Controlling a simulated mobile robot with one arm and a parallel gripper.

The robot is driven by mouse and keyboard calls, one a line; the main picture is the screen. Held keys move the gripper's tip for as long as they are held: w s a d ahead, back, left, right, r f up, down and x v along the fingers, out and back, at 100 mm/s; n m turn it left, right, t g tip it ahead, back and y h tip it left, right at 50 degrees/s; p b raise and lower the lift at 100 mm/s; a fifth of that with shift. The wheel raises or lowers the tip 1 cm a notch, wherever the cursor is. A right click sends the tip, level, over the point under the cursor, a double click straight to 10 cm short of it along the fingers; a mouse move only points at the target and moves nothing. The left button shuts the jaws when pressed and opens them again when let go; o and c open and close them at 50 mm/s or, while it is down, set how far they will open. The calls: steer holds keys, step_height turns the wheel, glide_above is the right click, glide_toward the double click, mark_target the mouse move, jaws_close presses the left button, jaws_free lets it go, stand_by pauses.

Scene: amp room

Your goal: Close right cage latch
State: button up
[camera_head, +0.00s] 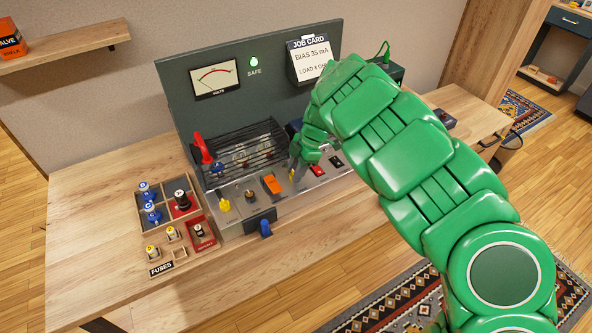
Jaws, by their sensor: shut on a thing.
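The black wire cage (240,147) sits on the front of the grey amp panel, with tubes behind its bars. My green arm reaches in from the right, and my gripper (294,168) is at the cage's right front corner. Its grey fingers point down and are shut on a small yellow-tipped part (291,176), which looks like the right cage latch. The fingers hide most of it, so its angle cannot be told. A red lever (202,148) stands up at the cage's left side.
A yellow knob (224,205), an orange switch (271,184) and a red switch (317,170) line the front deck. A wooden fuse tray (160,217) stands at left. A job card (311,58) hangs on the back panel.

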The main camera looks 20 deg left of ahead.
steer(key=shift+w+n, duration=0.15)
steer(key=shift+n, duration=0.45)
steer(key=o, duration=1)
steer(key=shift+h, duration=0.3)
steer(key=shift+v, duration=3.95)
steer(key=shift+f, duration=0.1)
